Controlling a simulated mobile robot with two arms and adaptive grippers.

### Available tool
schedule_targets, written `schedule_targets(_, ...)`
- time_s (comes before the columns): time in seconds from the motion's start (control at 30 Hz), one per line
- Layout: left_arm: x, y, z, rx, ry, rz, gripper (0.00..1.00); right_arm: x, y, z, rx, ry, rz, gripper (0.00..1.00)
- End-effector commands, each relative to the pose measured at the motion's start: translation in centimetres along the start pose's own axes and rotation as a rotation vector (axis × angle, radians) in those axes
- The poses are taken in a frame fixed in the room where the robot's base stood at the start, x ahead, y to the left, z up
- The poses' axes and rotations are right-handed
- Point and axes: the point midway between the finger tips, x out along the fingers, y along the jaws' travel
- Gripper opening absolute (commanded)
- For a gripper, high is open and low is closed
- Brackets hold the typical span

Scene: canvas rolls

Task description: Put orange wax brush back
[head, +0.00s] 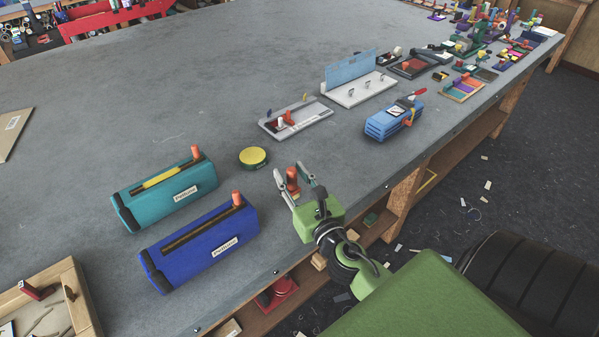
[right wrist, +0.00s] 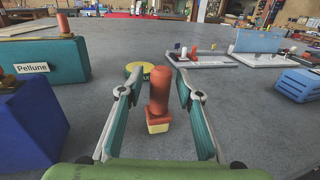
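An orange wax brush (head: 292,181) with a yellowish lower end stands upright near the table's front edge. In the right wrist view the brush (right wrist: 158,95) is between the two fingers of my right gripper (right wrist: 158,100), with a gap on each side. My right gripper (head: 296,183) is open around it. A round yellow-topped green tin (head: 253,156) stands just beyond the brush; it also shows in the right wrist view (right wrist: 133,74), partly hidden by a finger. My left gripper is not in view.
A teal case (head: 170,198) and a blue case (head: 205,250), each with an orange peg, stand to the left. A grey tray (head: 312,121), a white rack (head: 358,92) and a light-blue block (head: 385,124) stand beyond to the right. The table's far middle is clear.

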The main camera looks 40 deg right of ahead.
Motion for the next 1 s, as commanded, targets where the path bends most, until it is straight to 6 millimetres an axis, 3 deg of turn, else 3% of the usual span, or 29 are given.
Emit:
schedule_targets(0.6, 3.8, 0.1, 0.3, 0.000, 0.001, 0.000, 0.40, -10.3, 0.0, -0.4, 0.002, 0.003, -0.001, 0.33)
schedule_targets(0.8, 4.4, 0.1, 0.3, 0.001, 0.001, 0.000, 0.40, -11.8, 0.0, -0.1, 0.001, 0.000, -0.001, 0.33)
schedule_targets(1.0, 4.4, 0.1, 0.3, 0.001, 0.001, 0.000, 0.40, -12.0, 0.0, 0.1, 0.000, 0.000, 0.000, 0.33)
